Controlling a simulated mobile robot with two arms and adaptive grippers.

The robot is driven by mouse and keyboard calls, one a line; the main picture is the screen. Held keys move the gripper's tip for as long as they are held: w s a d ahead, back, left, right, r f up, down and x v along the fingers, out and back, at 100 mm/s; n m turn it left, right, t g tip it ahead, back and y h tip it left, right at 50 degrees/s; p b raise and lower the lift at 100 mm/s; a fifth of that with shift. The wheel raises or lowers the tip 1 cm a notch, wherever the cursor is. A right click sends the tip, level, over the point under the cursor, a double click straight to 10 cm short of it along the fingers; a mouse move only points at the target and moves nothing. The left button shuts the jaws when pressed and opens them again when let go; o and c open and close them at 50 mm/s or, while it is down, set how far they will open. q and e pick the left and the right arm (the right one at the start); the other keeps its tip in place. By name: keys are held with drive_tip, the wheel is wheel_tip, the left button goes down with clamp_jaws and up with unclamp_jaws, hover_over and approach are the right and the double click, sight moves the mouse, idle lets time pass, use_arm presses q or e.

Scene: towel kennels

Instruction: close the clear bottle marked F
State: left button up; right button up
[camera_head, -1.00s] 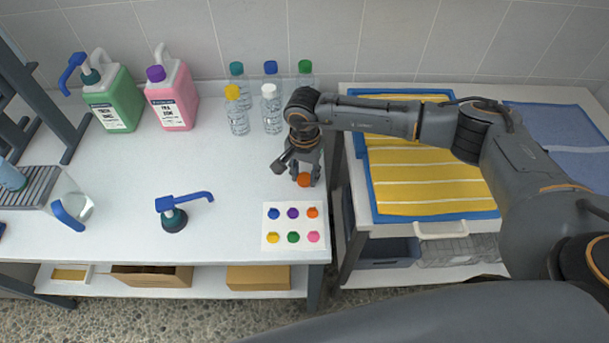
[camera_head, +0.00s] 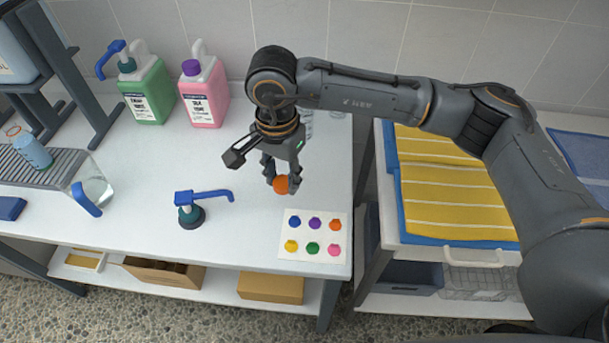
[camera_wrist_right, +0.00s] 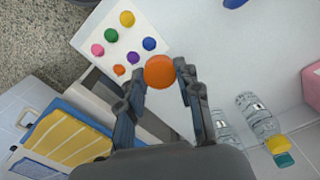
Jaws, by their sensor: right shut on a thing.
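My right gripper (camera_head: 281,184) is shut on an orange cap (camera_head: 281,185) and holds it above the white bench, behind the colour card. The cap (camera_wrist_right: 159,72) also shows between the fingertips in the right wrist view. Clear bottles stand at the back of the bench. My right arm hides most of them in the head view, with a part of one (camera_head: 308,122) showing. The right wrist view shows a clear bottle with a yellow cap (camera_wrist_right: 260,118), a teal cap behind it, and part of another clear bottle (camera_wrist_right: 223,128). I cannot read a letter F on any. My left gripper is out of view.
A card with several coloured dots (camera_head: 288,252) lies at the bench's front right. A blue-handled pump (camera_head: 191,213), green jug (camera_head: 149,92), pink jug (camera_head: 205,97), clear jug (camera_head: 93,187) and light-blue bottle (camera_head: 33,150) are to the left. Yellow towels (camera_head: 450,190) lie on the right table.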

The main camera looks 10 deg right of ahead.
drive_tip(key=shift+s+a+r, duration=0.3)
drive_tip(key=shift+a+r, duration=0.05)
drive_tip(key=shift+a, duration=0.25)
